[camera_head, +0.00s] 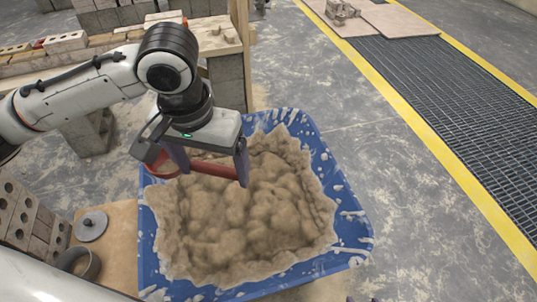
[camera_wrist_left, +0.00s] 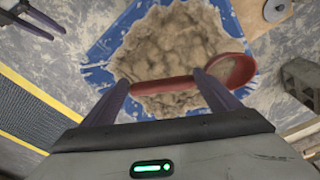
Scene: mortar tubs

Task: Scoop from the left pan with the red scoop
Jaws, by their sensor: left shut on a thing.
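A blue tub (camera_head: 352,222) full of lumpy tan mortar (camera_head: 235,215) stands on the floor in the head view; its rim also shows in the left wrist view (camera_wrist_left: 108,45). It is the only tub in view. My left gripper (camera_head: 212,170) is above the tub's back left part, shut on the red scoop (camera_head: 212,169). In the left wrist view the scoop's handle (camera_wrist_left: 160,85) spans between the fingers, and its round bowl lies to the right. My right gripper (camera_wrist_left: 42,20) shows at the top left there, fingers apart and empty.
Hollow blocks (camera_head: 25,215) and a board with a round grey disc (camera_head: 90,226) and a ring-shaped item (camera_head: 78,263) lie left of the tub. Brick-topped benches stand behind. The floor to the right is clear up to a yellow-edged grate (camera_head: 430,75).

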